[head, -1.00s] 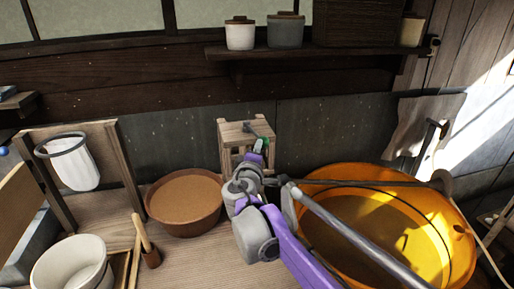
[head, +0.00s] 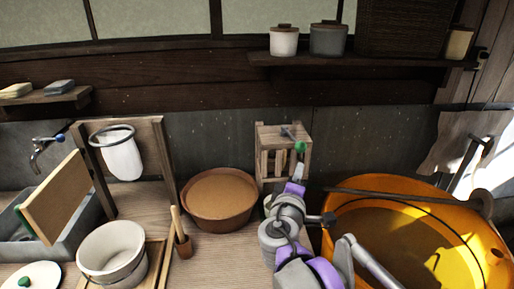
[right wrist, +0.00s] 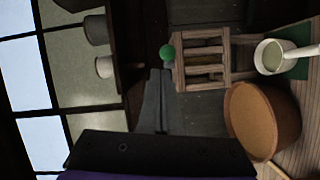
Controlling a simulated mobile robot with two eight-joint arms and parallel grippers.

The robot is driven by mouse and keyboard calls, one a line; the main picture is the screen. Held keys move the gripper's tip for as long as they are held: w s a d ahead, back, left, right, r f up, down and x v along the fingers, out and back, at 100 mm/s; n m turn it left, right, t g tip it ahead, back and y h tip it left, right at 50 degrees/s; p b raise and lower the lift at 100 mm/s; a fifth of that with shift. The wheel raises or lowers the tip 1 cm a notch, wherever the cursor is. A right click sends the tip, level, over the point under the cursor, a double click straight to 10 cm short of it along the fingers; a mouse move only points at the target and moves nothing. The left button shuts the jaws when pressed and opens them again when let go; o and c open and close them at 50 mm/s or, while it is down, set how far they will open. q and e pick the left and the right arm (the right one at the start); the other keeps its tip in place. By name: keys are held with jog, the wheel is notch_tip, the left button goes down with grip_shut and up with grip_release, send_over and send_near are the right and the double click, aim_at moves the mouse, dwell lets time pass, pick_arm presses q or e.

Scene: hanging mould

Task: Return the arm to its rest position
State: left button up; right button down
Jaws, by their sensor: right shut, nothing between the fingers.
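My right gripper (head: 299,172) is in front of a small slatted wooden stand (head: 283,142), which has a green knob (head: 300,147) at its top right. In the right wrist view its dark fingers (right wrist: 157,80) are together with nothing between them. They point towards the green knob and the stand, which also show there; whether they touch either cannot be told. My right arm comes up from the bottom of the head view, beside the orange tub (head: 400,187). My left gripper is not in view.
A brown bowl (head: 190,213) with tan contents stands left of my arm. Further left are a white pail (head: 112,250), wooden tools (head: 181,240), a hanging white bag (head: 122,157) and a sink (head: 88,217). A shelf (head: 370,60) with jars is above. A white cup (right wrist: 268,58) shows in the wrist view.

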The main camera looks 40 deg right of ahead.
jog(key=s+a+f+m+g+y, duration=0.2)
jog(key=s+a+f+y, duration=0.2)
jog(key=a+f, duration=0.9)
jog(key=s+a+f+m+g+y, duration=0.2)
jog(key=s+a+f+y, duration=0.1)
jog(key=a+f+y, duration=0.7)
jog(key=a+f, duration=0.3)
jog(key=f, duration=0.2)
jog(key=shift+s+m+y, duration=0.3)
jog(key=shift+s+m, duration=0.1)
jog(key=shift+d, duration=0.1)
